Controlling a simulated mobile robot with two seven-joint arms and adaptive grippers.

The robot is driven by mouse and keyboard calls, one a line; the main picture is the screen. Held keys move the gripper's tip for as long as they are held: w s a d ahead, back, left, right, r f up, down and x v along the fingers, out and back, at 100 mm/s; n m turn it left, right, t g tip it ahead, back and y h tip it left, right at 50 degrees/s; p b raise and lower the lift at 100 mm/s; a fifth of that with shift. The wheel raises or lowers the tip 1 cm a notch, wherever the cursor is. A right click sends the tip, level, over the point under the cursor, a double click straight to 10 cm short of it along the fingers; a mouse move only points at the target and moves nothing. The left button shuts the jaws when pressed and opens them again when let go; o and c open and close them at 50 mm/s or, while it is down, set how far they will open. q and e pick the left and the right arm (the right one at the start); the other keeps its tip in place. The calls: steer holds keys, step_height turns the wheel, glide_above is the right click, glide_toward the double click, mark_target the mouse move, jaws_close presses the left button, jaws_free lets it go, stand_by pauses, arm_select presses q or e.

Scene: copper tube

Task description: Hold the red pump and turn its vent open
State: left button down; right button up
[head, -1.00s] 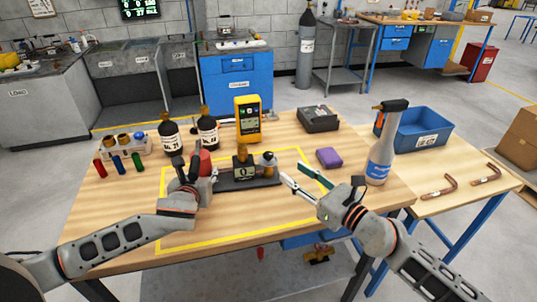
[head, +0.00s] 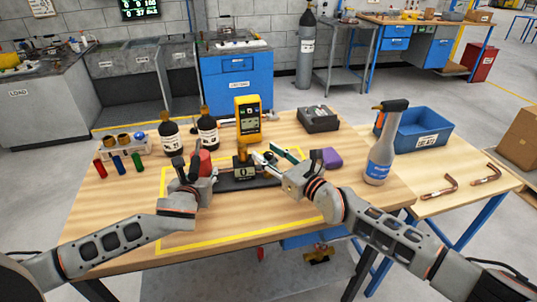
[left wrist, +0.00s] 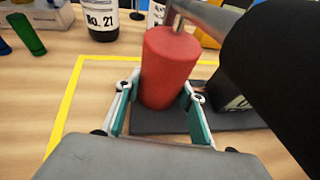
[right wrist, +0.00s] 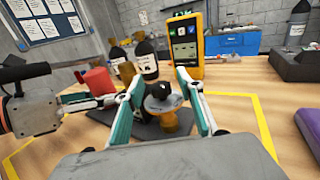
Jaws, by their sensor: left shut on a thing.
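The red pump (head: 205,162) is an upright red cylinder on a dark base plate (head: 265,182), also seen in the left wrist view (left wrist: 168,65). My left gripper (left wrist: 158,98) is shut on it, with a finger on each side low down. A gauge with a small display (head: 243,172) stands on the plate. The vent looks to be the knob with a black top and grey disc (right wrist: 163,100), above a brass-coloured body (right wrist: 179,122). My right gripper (right wrist: 163,105) is open with its fingers on either side of this knob; contact is not clear.
Two dark bottles (head: 168,136) and a yellow meter (head: 247,118) stand behind the pump. A purple block (head: 331,158) and a spray bottle (head: 380,150) are to the right. Yellow tape (head: 180,246) outlines the work area, whose front part is clear.

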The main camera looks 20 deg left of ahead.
jaws_close()
arm_select(q)
steer(key=shift+d, duration=0.15)
arm_select(e)
steer(key=shift+s+a+r+n+g+y, duration=0.1)
steer(key=shift+s+a+n+g+y, duration=0.5)
steer(key=shift+a+g, duration=0.15)
steer(key=shift+w+d+n+g+y, duration=0.35)
steer(key=shift+n+g, duration=0.35)
steer(key=shift+g, duration=0.25)
steer(key=shift+w+d+f+n+g+y, duration=0.1)
steer(key=shift+n+g+y, duration=0.1)
steer(key=shift+n+g, duration=0.3)
steer(key=shift+w+d+f+n+g+y, duration=0.1)
steer(key=shift+n+g+y, duration=0.1)
steer(key=shift+g, duration=0.5)
steer(key=shift+n+g, duration=0.3)
steer(key=shift+g, duration=0.1)
steer(key=shift+d, duration=0.1)
